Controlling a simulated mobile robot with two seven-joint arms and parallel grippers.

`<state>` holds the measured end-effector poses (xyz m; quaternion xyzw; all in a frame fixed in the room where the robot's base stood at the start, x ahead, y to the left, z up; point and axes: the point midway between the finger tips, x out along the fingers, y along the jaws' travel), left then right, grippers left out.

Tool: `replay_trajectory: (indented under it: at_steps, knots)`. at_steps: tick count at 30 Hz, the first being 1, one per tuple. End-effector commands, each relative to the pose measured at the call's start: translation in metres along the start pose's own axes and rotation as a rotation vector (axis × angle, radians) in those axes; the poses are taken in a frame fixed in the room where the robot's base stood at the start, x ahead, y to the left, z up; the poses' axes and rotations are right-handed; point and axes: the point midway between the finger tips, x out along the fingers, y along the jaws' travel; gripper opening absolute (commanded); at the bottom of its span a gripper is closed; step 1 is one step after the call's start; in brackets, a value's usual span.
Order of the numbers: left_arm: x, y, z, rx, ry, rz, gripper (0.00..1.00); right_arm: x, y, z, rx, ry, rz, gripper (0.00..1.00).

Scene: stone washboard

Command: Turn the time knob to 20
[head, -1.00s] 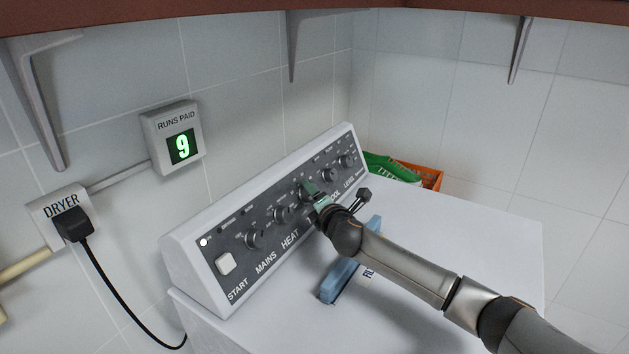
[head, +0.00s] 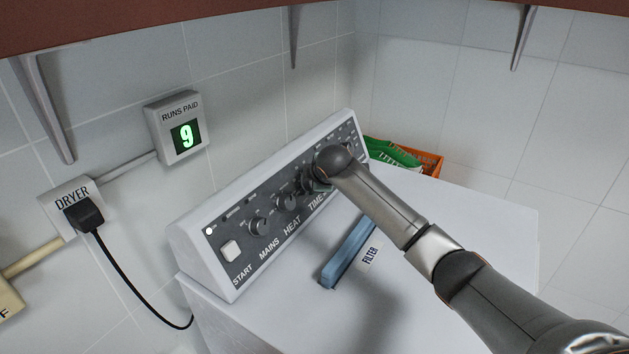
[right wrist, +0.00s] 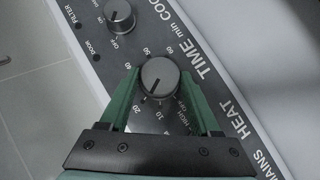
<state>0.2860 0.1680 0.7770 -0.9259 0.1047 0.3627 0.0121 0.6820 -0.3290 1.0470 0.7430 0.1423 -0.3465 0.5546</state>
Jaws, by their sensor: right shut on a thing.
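The time knob (right wrist: 160,77) is a round black knob on the dark panel, beside the label TIME min. Its mark appears to point down-left in the right wrist view, towards the printed 20. My right gripper (right wrist: 160,90) has a green finger on each side of the knob and is shut on it. In the head view my wrist covers most of the knob and the gripper. The TIME label (head: 316,201) shows just below them. My left gripper is in neither view.
The heat knob (head: 287,201) and mains knob (head: 258,227) lie left of my gripper, then the white start button (head: 230,250). The cool knob (right wrist: 119,17) lies on the other side. A blue filter handle (head: 349,252) stands on the white dryer top.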

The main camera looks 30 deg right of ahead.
Motion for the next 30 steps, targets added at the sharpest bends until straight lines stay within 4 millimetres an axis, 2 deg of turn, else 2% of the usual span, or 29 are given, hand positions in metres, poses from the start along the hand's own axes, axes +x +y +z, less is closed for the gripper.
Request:
replay_trajectory:
  at_steps: [10, 26, 27, 30]
  knots:
    - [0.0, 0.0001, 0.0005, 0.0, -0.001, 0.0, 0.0, 0.0005, 0.001, 0.0005, 0.11, -0.002, -0.092, 0.08]
    - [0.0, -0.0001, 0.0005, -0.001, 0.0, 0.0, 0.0, 0.001, 0.0006, 0.0015, 0.129, -0.004, -0.109, 0.08]
    - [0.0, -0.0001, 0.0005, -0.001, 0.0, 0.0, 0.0, 0.001, 0.0006, 0.0016, 0.128, -0.004, -0.109, 0.65]
    - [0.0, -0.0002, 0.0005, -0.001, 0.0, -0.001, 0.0, 0.0009, 0.0008, 0.0015, 0.128, -0.004, -0.108, 0.76]
